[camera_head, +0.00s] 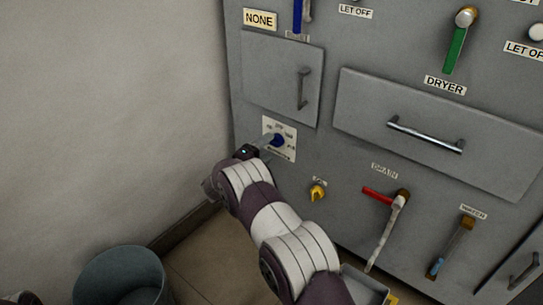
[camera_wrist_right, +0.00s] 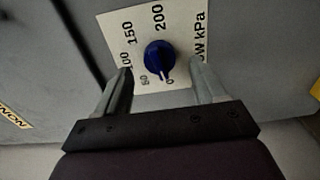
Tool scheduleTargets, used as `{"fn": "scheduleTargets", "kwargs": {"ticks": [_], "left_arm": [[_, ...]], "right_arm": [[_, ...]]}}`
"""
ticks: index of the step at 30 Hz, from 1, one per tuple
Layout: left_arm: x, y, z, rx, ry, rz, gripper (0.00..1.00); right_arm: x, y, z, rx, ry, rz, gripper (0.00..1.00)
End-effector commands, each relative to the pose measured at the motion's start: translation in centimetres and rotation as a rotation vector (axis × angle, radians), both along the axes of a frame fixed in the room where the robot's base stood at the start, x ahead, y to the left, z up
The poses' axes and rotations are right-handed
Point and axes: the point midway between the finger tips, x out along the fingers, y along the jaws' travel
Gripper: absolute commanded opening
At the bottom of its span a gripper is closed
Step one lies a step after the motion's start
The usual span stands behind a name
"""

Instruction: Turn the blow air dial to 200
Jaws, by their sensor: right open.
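The blow air dial is a blue knob (camera_head: 277,140) on a white plate (camera_head: 287,150) on the grey cabinet front. In the right wrist view the knob (camera_wrist_right: 159,57) sits on its plate (camera_wrist_right: 185,22), marked 50, 100, 150, 200 and kPa. A pale pointer line on the knob points down in that view, between the 50 and a partly hidden mark near the kPa text. My right gripper (camera_wrist_right: 160,85) is open, with one finger on each side of the knob and a gap to each. My left gripper is not in view.
A yellow knob (camera_head: 317,192) is to the lower right of the dial. Red drain (camera_head: 378,195) and blue water handles are farther right. A cabinet door (camera_head: 270,75) is above. A grey bin (camera_head: 122,272) stands on the floor at left.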

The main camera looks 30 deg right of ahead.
Motion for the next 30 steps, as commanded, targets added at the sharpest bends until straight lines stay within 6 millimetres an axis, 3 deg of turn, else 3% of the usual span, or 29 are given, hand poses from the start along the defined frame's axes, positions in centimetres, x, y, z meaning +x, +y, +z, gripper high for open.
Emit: {"fn": "scheduleTargets", "kwargs": {"ticks": [1,6,14,19,20,30], "left_arm": [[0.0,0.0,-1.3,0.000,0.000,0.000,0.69],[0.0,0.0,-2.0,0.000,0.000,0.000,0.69],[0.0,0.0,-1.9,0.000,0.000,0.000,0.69],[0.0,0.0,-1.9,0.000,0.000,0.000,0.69],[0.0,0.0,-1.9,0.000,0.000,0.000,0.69],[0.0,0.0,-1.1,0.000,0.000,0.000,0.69]], "right_arm": [[0.3,-0.9,-0.6,0.000,-0.003,-0.002,0.70],[1.0,-2.5,-0.2,0.000,-0.001,0.001,0.70],[1.2,-2.7,0.1,0.000,0.000,0.002,0.70],[1.1,-2.7,0.1,0.000,0.000,0.002,0.18],[1.1,-2.7,0.1,0.000,0.000,0.002,0.14],[1.1,-2.7,0.2,0.017,-0.038,0.002,0.14]]}}
